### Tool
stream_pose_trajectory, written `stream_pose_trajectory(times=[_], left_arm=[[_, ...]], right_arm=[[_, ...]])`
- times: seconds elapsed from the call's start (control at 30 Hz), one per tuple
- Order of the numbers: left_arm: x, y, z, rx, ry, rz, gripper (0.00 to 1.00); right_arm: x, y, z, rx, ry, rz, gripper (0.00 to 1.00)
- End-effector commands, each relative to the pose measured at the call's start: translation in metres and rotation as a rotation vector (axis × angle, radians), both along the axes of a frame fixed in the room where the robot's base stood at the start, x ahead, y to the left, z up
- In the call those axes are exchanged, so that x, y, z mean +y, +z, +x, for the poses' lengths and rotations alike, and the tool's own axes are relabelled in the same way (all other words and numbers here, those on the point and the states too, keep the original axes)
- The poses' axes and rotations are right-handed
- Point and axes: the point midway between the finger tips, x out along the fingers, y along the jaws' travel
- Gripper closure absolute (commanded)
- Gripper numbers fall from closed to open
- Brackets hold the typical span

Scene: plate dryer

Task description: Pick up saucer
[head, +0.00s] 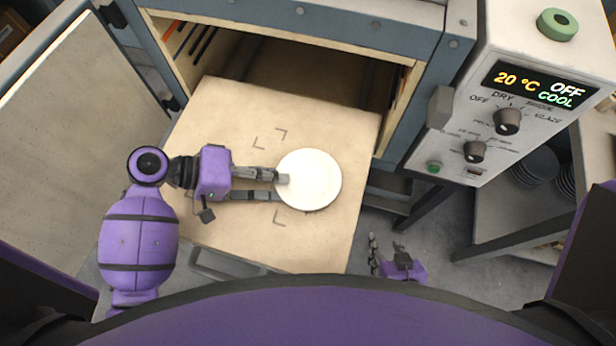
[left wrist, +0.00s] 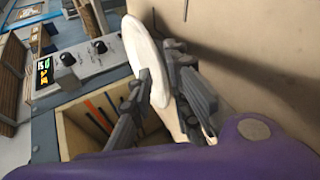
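A round white saucer (head: 318,178) is over the pale pulled-out board (head: 345,125) in the head view. In the left wrist view the saucer (left wrist: 139,42) is seen nearly edge-on. My left gripper (head: 281,188) reaches in from the left at the saucer's left rim. Its fingers (left wrist: 160,72) are on either side of the rim, one over its face and one between it and the board. Whether they press on it is unclear. My right gripper (head: 374,254) is low beside the board, apart from the saucer and partly hidden; its finger opening is unclear.
The dryer's open cabinet (head: 310,75) is behind the board. An open door (head: 70,130) stands at the left. A control panel (head: 500,110) reads 20 °C, OFF, COOL. Dark plates (head: 535,165) stand on a shelf at the right. Bare board surrounds the saucer.

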Motion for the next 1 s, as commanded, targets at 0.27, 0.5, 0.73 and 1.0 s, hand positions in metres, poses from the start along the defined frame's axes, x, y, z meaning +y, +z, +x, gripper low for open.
stream_pose_trajectory(times=[0.27,0.5,0.73,1.0], left_arm=[[-0.0092,-0.0067,0.0,0.002,0.001,0.002,0.83],[-0.0089,-0.0064,-0.0001,0.002,0.001,0.002,1.0],[-0.0091,-0.0059,0.0,0.001,0.0,0.001,1.0],[-0.0088,-0.0023,0.0002,0.0,0.0,0.002,1.0]], right_arm=[[-0.001,0.0027,0.0059,-0.01,0.012,-0.005,0.6],[-0.0011,0.0024,0.0053,-0.009,0.011,-0.005,0.6],[0.0004,0.0024,0.0047,-0.008,0.004,-0.001,0.6],[0.0022,0.0023,0.0045,-0.008,-0.003,0.004,0.6]])
